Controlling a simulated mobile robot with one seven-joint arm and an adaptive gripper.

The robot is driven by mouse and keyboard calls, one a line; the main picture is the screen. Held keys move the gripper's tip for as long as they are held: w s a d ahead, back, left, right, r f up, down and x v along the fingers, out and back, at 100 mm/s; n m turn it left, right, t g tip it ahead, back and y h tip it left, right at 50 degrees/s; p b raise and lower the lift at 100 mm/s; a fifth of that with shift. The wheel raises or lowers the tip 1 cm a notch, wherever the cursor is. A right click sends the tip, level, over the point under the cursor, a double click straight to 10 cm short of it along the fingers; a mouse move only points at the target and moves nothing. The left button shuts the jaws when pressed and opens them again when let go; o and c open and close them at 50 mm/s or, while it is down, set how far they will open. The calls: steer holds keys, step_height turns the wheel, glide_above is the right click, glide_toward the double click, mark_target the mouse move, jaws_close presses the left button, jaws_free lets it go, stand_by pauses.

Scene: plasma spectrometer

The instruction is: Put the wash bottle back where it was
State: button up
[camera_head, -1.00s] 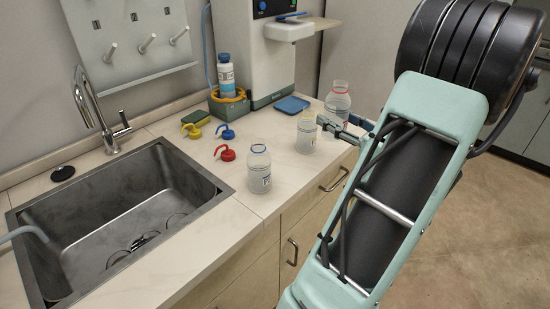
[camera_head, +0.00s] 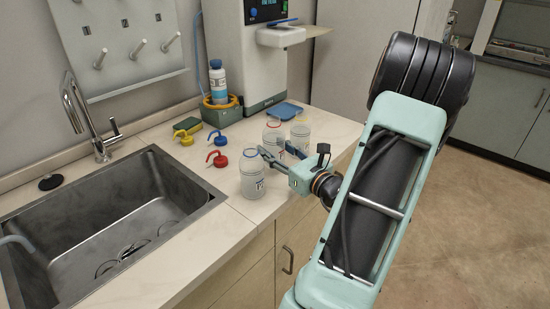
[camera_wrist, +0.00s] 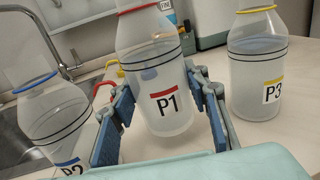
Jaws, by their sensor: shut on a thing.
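The clear bottle P1 with a red neck ring (camera_head: 273,133) stands between the other two bottles, and its red-striped label shows in the wrist view (camera_wrist: 165,103). My gripper (camera_head: 272,155) is shut on P1, with a blue-padded finger on each side in the wrist view (camera_wrist: 165,118). P1's base is partly hidden in the head view, and I cannot tell whether it touches the counter. The blue-ringed bottle P2 (camera_head: 252,178) is in front at left, also at left in the wrist view (camera_wrist: 52,118). The yellow-ringed bottle P3 (camera_head: 301,132) is behind at right.
Red (camera_head: 217,158), blue (camera_head: 218,138) and yellow (camera_head: 184,137) nozzle caps lie on the counter to the left. The sink (camera_head: 160,185) is at left. The instrument (camera_head: 243,60), a labelled bottle (camera_head: 218,82) in a green holder, and a blue tray (camera_head: 280,111) are behind.

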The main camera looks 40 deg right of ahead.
steer(key=shift+d+f, duration=0.1)
steer(key=shift+f, duration=1.1)
steer(key=shift+f, duration=0.15)
steer(key=o, duration=1.6)
steer(key=shift+s, duration=0.1)
steer(key=shift+r, duration=0.25)
steer(key=s, duration=0.4)
steer(key=s+a, duration=0.1)
steer(key=s, duration=0.7)
steer(key=shift+a+f, duration=0.15)
